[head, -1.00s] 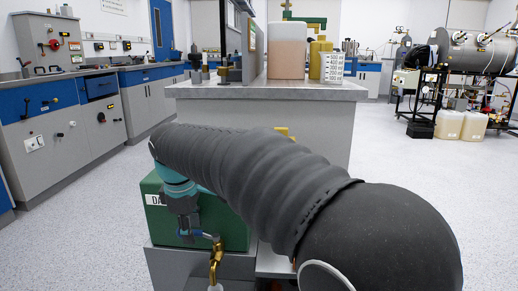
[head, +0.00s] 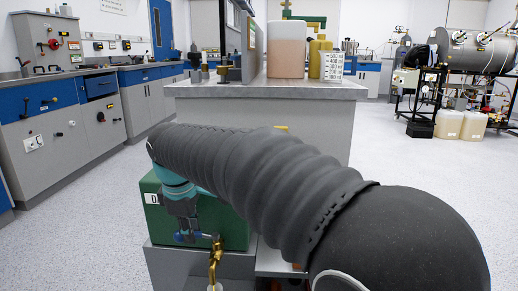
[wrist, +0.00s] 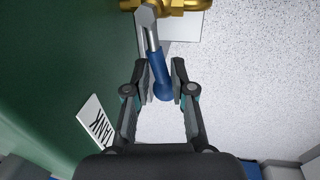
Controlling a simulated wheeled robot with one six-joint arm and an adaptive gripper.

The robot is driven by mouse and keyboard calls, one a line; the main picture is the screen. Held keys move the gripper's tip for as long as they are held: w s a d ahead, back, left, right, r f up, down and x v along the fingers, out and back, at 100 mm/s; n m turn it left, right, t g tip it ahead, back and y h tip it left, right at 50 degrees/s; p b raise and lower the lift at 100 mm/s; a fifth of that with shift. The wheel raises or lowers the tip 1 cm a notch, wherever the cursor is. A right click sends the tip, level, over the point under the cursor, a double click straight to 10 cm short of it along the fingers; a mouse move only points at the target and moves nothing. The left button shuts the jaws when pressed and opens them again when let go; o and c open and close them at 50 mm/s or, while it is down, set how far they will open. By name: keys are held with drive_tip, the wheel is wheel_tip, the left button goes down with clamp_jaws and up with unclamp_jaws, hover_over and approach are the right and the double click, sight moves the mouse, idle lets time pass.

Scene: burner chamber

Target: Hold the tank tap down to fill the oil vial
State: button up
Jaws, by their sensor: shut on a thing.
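The green tank (head: 225,222) stands low at centre left, partly hidden by my arm. Its brass tap (head: 215,262) has a downward spout, and the top of a pale vial (head: 215,287) shows under it at the bottom edge. In the wrist view, the tap's blue lever handle (wrist: 161,84) hangs from a grey lever off the brass body (wrist: 180,5). My gripper (wrist: 162,78) has a finger on each side of this handle and is shut on it. It also shows in the head view (head: 188,234), beside the tap. The oil level is not visible.
A grey counter (head: 265,91) behind the tank carries a container of pinkish liquid (head: 287,50) and a yellow bottle (head: 318,58). Blue and grey cabinets (head: 45,140) line the left. The speckled floor (head: 430,180) is open at right.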

drive_tip(key=shift+o, duration=1)
drive_tip(key=shift+s+d+f, duration=0.15)
drive_tip(key=shift+s, duration=0.95)
drive_tip(key=o, duration=0.3)
drive_tip(key=shift+s, duration=0.6)
drive_tip(key=shift+w+d, duration=0.25)
drive_tip(key=shift+w, duration=0.05)
drive_tip(key=shift+s+a, duration=0.1)
drive_tip(key=shift+a, duration=0.05)
